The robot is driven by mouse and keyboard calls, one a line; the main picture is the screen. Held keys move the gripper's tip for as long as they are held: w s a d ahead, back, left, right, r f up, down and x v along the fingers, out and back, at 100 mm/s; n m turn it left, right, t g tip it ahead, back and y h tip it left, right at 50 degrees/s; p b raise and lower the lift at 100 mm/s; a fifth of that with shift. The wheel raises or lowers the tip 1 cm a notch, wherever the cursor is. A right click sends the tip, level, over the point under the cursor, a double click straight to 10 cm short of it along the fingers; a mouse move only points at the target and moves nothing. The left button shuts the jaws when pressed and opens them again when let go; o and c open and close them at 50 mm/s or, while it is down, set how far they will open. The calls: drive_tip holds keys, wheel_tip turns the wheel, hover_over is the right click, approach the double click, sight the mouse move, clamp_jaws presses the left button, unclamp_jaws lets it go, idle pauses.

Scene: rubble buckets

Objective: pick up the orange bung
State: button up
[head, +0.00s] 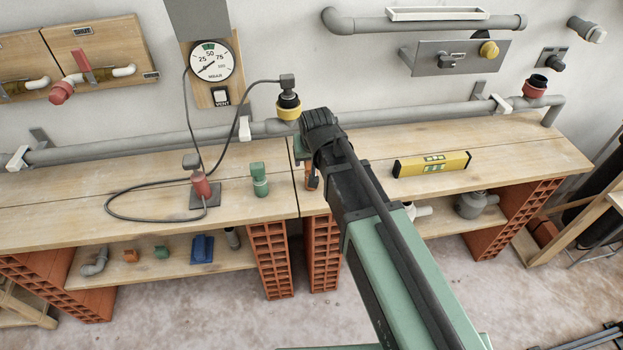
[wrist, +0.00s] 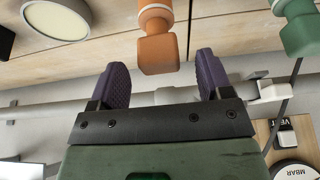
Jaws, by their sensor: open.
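The orange bung (wrist: 157,50) shows in the wrist view, straight ahead of my gripper (wrist: 162,63), with its square head toward me and its rounder end at the picture's top edge. The two dark purple fingers are wide open, one to each side of the head's near end. Nothing is gripped, and I cannot tell whether the fingers touch it. In the head view a sliver of the orange bung (head: 309,177) shows on the bench, mostly hidden behind my arm's end. My fingers are largely hidden there.
A green bung (head: 260,180) stands on the bench to the left; it also shows in the wrist view (wrist: 301,30). A red bung (head: 201,184) with a hose stands farther left. A yellow level (head: 432,164) lies to the right. A grey pipe (head: 170,140) runs along the wall.

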drive_tip(key=b+x, duration=0.2)
drive_tip(key=x, duration=0.2)
drive_tip(key=shift+f+b, duration=0.2)
drive_tip(key=shift+b, duration=0.15)
drive_tip(key=shift+r, duration=0.15)
drive_tip(key=c, duration=1)
